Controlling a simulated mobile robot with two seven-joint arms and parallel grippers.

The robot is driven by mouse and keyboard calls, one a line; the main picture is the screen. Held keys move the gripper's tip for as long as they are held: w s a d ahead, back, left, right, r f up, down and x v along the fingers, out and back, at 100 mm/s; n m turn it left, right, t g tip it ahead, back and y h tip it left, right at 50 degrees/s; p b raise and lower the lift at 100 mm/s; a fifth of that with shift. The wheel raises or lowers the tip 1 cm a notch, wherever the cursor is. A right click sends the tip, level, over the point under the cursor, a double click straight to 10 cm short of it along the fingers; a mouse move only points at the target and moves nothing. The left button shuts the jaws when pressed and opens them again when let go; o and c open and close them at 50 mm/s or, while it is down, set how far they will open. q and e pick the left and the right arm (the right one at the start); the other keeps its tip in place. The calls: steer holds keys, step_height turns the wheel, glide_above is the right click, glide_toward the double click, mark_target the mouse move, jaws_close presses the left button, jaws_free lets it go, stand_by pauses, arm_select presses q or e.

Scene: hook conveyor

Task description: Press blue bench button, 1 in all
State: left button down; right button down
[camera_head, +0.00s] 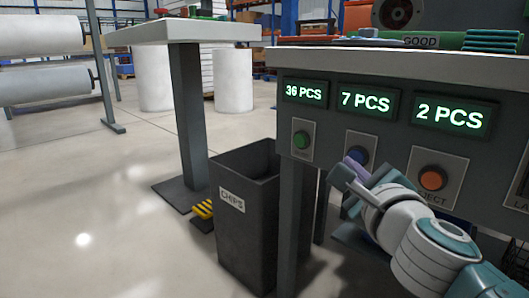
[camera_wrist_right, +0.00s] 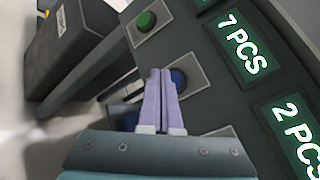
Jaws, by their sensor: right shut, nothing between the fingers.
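The blue button (camera_head: 357,155) sits on a grey plate on the front panel of the bench, below the "7 PCS" display. My right gripper (camera_head: 350,172) is shut and empty, its fingertips just in front of the lower part of this button in the head view. In the right wrist view the purple fingers (camera_wrist_right: 160,75) are together and point at the panel, and the blue button (camera_wrist_right: 178,78) shows just right of the tips, partly hidden. I cannot tell whether the tips touch it. My left gripper is not in view.
A green button (camera_head: 301,140) is left of the blue one and an orange button (camera_head: 433,178) is right of it. A dark "CHIPS" bin (camera_head: 250,240) stands on the floor left of the bench. A second table (camera_head: 185,32) stands farther back.

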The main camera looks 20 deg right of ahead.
steer(key=shift+w+d, duration=0.2)
steer(key=shift+d, duration=0.2)
steer(key=shift+d, duration=0.1)
stand_by(0.6)
steer(key=shift+w+d, duration=0.15)
steer(key=shift+d, duration=0.15)
steer(key=shift+a, duration=0.1)
stand_by(0.5)
steer(key=shift+s+a+p, duration=0.3)
steer(key=shift+s+a, duration=0.05)
steer(key=shift+a, duration=0.35)
